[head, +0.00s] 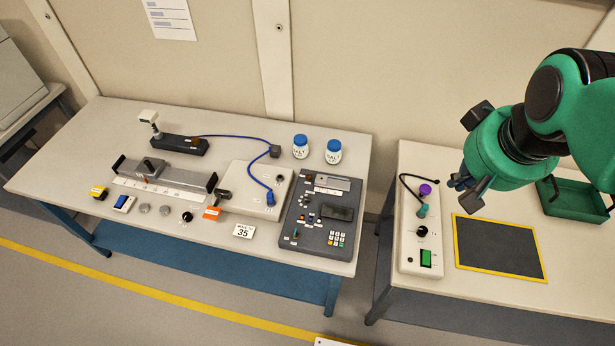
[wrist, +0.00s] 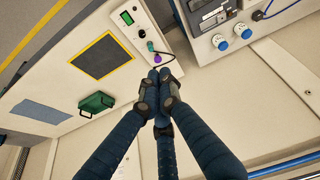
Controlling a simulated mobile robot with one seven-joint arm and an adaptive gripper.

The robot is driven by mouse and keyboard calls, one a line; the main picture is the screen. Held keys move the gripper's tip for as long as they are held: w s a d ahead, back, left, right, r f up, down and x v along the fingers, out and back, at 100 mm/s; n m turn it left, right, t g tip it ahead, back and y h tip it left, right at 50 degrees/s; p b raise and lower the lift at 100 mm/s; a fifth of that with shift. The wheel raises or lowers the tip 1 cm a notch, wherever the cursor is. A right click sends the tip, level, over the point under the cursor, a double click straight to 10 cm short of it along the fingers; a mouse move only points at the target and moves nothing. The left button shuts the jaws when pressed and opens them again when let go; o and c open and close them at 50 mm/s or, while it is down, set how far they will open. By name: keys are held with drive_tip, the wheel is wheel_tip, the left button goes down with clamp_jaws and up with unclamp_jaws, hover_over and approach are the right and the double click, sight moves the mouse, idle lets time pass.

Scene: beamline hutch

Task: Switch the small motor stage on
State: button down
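A long linear stage (head: 165,183) with a scale along its front and a dark carriage (head: 150,167) lies on the left table. In front of it are a yellow-and-black switch (head: 99,192), a blue-and-white switch (head: 124,203), two grey knobs and a black knob (head: 187,216). I cannot tell which control belongs to the small motor stage, nor read switch states. My gripper (head: 463,184) is above the right table, far right of the stage. In the wrist view my gripper (wrist: 158,76) has its fingertips together, with nothing visible between them.
A dark control panel (head: 290,238) with keypad and a pale plate (head: 245,205) are right of the stage. Two blue-lidded jars (head: 300,151) stand behind. The right table holds a white box with green switch (head: 426,258), a yellow-bordered mat (head: 500,247) and a green tray (head: 575,208).

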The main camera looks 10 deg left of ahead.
drive_tip(key=w+a+f+n+g, duration=0.1)
drive_tip(key=w+a+f+n, duration=0.2)
drive_tip(key=w+a, duration=0.4)
drive_tip(key=w+a+f+n+g+h+p, duration=0.1)
drive_tip(key=w+a+f+n, duration=0.15)
drive_tip(key=w+a, duration=0.4)
drive_tip(key=w+a+f+n+g, duration=0.1)
drive_tip(key=w+a+f+n, duration=0.3)
drive_tip(key=w, duration=0.5)
drive_tip(key=w+a+f+n+h+p, duration=0.1)
drive_tip(key=w+a+f+n, duration=0.2)
drive_tip(key=a+f, duration=0.9)
drive_tip(key=w+a+f+n+g+h, duration=0.1)
drive_tip(key=w+a+f+n, duration=0.2)
drive_tip(key=a+f, duration=0.8)
wheel_tip(320, 180, down, 3)
drive_tip(key=shift+w+a+r+g+p, duration=0.2)
drive_tip(key=shift+w+a+g+p, duration=0.1)
drive_tip(key=shift+w+a+p, duration=0.1)
